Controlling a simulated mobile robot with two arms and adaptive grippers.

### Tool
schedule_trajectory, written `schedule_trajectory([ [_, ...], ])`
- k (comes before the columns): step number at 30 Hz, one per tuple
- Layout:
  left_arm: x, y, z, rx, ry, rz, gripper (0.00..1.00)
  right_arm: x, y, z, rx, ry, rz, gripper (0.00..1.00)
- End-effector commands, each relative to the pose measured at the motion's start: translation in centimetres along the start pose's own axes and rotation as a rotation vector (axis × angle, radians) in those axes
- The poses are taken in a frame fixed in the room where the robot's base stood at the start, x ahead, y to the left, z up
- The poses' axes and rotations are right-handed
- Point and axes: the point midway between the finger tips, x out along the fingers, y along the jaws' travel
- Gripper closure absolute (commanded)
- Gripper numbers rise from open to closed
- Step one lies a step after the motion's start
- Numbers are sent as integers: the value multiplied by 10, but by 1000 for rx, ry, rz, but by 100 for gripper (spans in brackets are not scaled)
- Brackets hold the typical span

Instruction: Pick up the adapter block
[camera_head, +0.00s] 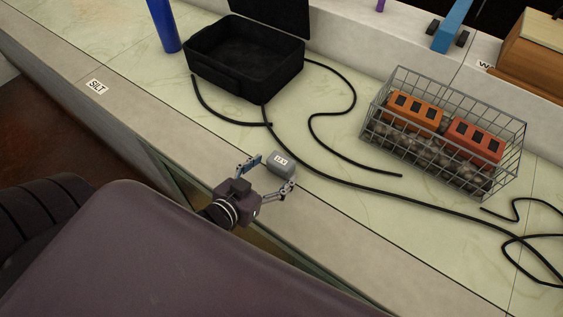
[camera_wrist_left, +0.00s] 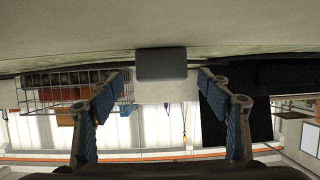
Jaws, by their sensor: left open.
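The adapter block, a small grey block (camera_head: 281,167) with a white label on top, sits on the pale counter near its front edge. My left gripper (camera_head: 271,174) is open, with its blue-padded fingers spread at the near side of the block. In the left wrist view the block (camera_wrist_left: 162,64) shows upside down, centred between and beyond the open fingertips (camera_wrist_left: 162,82). I cannot tell whether either finger touches it. My right gripper is in neither view.
An open black case (camera_head: 245,68) and a blue cylinder (camera_head: 163,24) stand behind. A wire basket (camera_head: 397,78) with orange and red blocks stands to the right. Black cables (camera_head: 385,188) run across the counter behind the block. A "SILT" label (camera_head: 97,87) lies on the front ledge.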

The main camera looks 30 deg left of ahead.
Motion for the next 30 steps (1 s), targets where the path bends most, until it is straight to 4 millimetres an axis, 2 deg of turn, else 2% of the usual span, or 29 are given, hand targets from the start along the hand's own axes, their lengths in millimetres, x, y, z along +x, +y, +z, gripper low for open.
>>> schedule_trajectory([
  [3, 14, -2, -2, 1, 2, -1, 29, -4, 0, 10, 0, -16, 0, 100],
  [10, 43, -3, -2, 1, 1, 0, 29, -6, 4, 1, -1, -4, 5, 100],
  [15, 49, -2, -1, 0, 0, 0, 29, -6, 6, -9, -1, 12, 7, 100],
  [20, 49, -2, 0, 0, 0, 0, 29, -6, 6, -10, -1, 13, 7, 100],
  [30, 49, -2, 0, 0, 0, 0, 65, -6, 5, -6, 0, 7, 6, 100],
])
